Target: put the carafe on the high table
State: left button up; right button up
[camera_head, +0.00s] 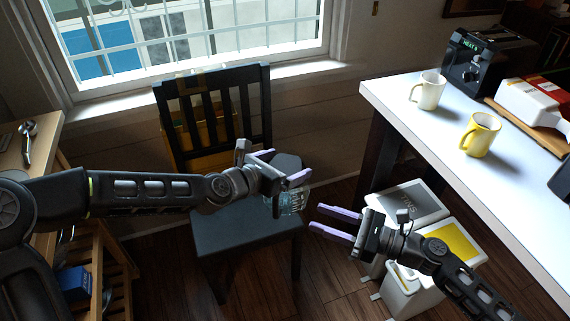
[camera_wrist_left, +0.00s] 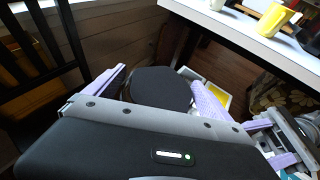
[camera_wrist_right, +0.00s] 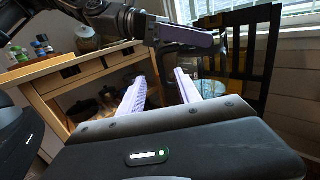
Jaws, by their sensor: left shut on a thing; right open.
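The carafe (camera_head: 291,199) has a clear glass body and a dark lid (camera_head: 287,161). My left gripper (camera_head: 284,167) is shut on it and holds it above the front right of the chair seat. In the left wrist view the dark lid (camera_wrist_left: 160,88) lies between the fingers. The right wrist view shows the glass body (camera_wrist_right: 212,87) below my left gripper. My right gripper (camera_head: 317,217) is open and empty, just right of the carafe and apart from it. The white high table (camera_head: 400,112) stands at the right, also at the top of the left wrist view (camera_wrist_left: 235,28).
A white mug (camera_head: 428,92), a yellow mug (camera_head: 480,136) and a black toaster (camera_head: 485,60) stand on the high table; its near left part is bare. The dark chair (camera_head: 240,232) is below my left arm. Bins (camera_head: 408,203) stand under my right gripper. A wooden table (camera_head: 42,130) is at left.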

pick_arm(q)
jog(key=shift+r, duration=0.1)
pick_arm(e)
jog(key=s+a+f+n+g+h, duration=0.1)
jog(key=s+a+f+n+g, duration=0.35)
jog(key=s+a+f, duration=0.4)
jog(key=s+a+f+n+g+h, duration=0.1)
jog(key=s+a+f+n+g, duration=0.35)
jog(key=a, duration=0.65)
jog(key=s+d+f+n+h, duration=0.2)
jog(key=s+f+n+h, duration=0.15)
jog(key=f, duration=0.25)
jog(key=s+d+f+n+h, duration=0.2)
jog(key=s+f+n, duration=0.1)
jog(key=s+f, duration=0.2)
jog(key=w+d+f+n+h, duration=0.1)
jog(key=d+f+n+h, duration=0.1)
jog(key=d, duration=0.3)
jog(key=w+d+f+n+t+h, duration=0.1)
jog(key=d+f+n+h, duration=0.1)
jog(key=d+n, duration=0.2)
jog(key=shift+w+d+h, duration=0.35)
jog(key=shift+d, duration=0.35)
